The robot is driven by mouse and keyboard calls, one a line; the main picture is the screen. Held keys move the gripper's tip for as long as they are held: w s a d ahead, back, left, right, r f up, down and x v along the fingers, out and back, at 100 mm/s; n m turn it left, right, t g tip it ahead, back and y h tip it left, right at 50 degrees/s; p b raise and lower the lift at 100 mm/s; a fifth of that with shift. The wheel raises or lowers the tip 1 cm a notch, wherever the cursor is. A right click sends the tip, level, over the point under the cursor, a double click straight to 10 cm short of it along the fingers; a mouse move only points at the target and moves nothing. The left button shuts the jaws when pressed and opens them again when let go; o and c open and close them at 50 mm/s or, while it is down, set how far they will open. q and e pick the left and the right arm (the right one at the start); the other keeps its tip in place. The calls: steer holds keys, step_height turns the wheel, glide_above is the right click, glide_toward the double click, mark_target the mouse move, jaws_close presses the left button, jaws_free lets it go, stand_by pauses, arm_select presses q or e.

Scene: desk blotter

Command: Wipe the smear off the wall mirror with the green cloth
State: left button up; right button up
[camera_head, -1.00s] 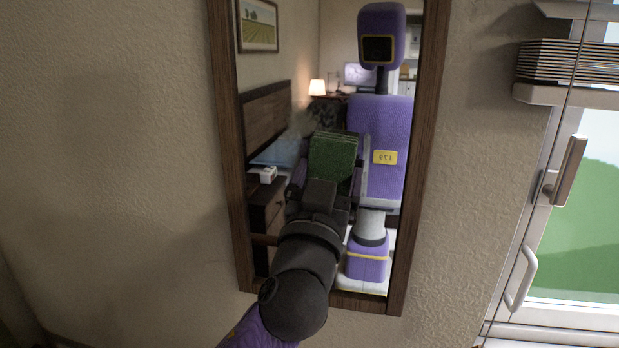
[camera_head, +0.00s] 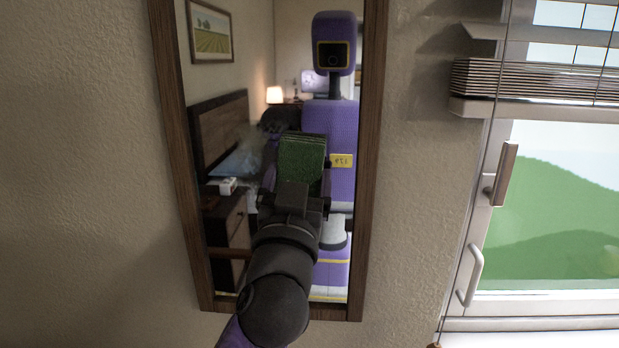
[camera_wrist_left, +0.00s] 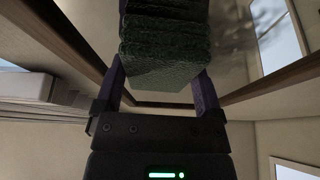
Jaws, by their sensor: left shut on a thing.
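The wall mirror (camera_head: 372,130) hangs in a dark wooden frame, and its frame also crosses the left wrist view (camera_wrist_left: 285,75). A faint greyish smear (camera_head: 250,138) shows on the glass, up and left of the cloth. In the left wrist view a dark blotchy patch that looks like the smear (camera_wrist_left: 267,12) is at upper right. The folded green cloth (camera_head: 302,160) is in front of the glass, and I see it close up in the left wrist view (camera_wrist_left: 165,65). My left gripper (camera_head: 294,190) is shut on it. Whether the cloth touches the glass I cannot tell. My right gripper is out of view.
To the right is a window (camera_head: 550,210) with handles (camera_head: 503,173) and a raised blind (camera_head: 530,80). Bare wall (camera_head: 80,160) lies left of the mirror. The bed, lamp and purple robot body in the glass are reflections.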

mark_target(250, 149)
arm_select(q)
steer(key=shift+a+p, duration=0.9)
steer(key=shift+a, duration=2.25)
steer(key=shift+w+a+p, duration=0.2)
steer(key=shift+a+p, duration=0.3)
steer(key=shift+a, duration=1.35)
step_height(250, 149, up, 2)
steer(key=shift+r+p, duration=0.1)
steer(key=shift+p, duration=1.05)
steer(key=d, duration=0.3)
steer(key=shift+f, duration=0.2)
steer(key=shift+s+d+b, duration=0.15)
steer(key=shift+d+b, duration=0.45)
steer(key=shift+d, duration=1.75)
steer(key=shift+d+b, duration=0.7)
steer(key=shift+d, duration=1.15)
steer(key=shift+s, duration=0.15)
